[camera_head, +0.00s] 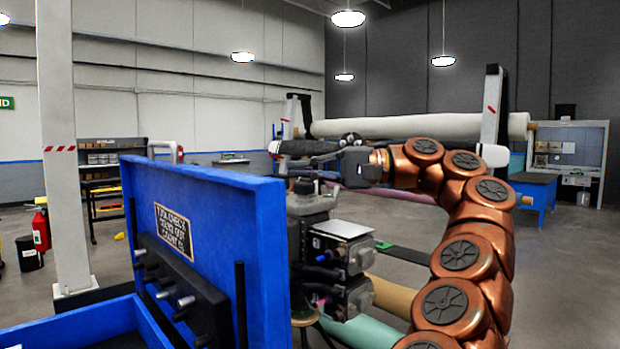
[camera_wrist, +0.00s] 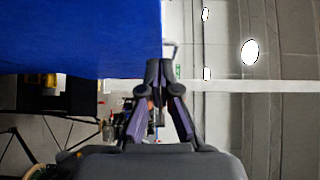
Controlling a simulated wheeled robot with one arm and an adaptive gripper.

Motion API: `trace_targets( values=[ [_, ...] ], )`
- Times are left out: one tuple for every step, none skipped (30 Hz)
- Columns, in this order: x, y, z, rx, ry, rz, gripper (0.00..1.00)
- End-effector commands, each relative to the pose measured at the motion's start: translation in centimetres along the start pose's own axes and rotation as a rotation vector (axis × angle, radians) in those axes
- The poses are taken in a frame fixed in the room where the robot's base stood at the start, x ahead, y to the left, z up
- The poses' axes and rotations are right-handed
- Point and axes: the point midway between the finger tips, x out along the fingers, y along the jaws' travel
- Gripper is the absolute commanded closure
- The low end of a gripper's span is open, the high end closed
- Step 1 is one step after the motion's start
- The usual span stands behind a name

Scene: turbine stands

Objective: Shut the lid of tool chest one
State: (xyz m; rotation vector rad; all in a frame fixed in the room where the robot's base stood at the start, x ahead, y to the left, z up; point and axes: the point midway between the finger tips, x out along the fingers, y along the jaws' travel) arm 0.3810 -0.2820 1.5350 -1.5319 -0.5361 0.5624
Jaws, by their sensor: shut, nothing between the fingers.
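A blue tool chest (camera_head: 75,326) stands at the lower left, with its lid (camera_head: 225,215) open and upright. The lid carries a lettered plate and a dark tool rack on its inner face; no chest number is readable. My gripper (camera_head: 280,147) is shut and empty, pointing left just above and beyond the lid's right end. In the wrist view the closed fingertips (camera_wrist: 160,68) are beside the edge of a blue panel (camera_wrist: 80,38), which looks like the lid. I cannot tell whether they touch it. Most of the chest's inside is hidden or out of frame.
A grey machine unit (camera_head: 340,255) stands right behind the lid. A white post (camera_head: 62,140) is at the left, with a red extinguisher (camera_head: 40,230) beyond it. A large pale roll (camera_head: 420,127) and a blue bench (camera_head: 535,190) are at the back. Floor is clear at the right.

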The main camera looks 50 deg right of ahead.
Motion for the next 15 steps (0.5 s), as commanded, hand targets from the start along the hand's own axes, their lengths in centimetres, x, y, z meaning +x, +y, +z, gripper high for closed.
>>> trace_targets(
  values=[
    [0.2,0.2,0.1,-0.003,0.000,-0.001,1.00],
    [0.4,0.1,0.1,-0.003,0.000,-0.001,1.00],
    [0.5,0.1,0.1,-0.003,0.000,-0.002,1.00],
    [0.7,0.1,0.1,-0.003,0.000,-0.002,1.00],
    [0.8,0.1,0.1,-0.003,0.000,-0.002,1.00],
    [1.1,0.0,0.1,-0.002,-0.002,-0.002,1.00],
    [1.3,0.0,0.2,-0.001,-0.003,-0.002,1.00],
    [1.6,0.0,0.2,-0.001,-0.004,-0.001,1.00],
    [1.9,0.0,0.2,0.000,-0.006,0.000,1.00],
    [2.1,0.1,0.2,0.000,-0.006,0.000,1.00],
    [2.4,0.1,0.2,0.000,-0.006,0.000,1.00],
    [2.7,0.1,0.2,0.000,-0.005,-0.001,1.00],
    [3.0,0.1,0.1,-0.001,-0.003,-0.001,1.00],
    [3.2,0.1,0.1,-0.001,-0.002,-0.001,1.00],
    [3.4,-0.1,0.1,-0.001,-0.001,-0.002,1.00]
  ],
)
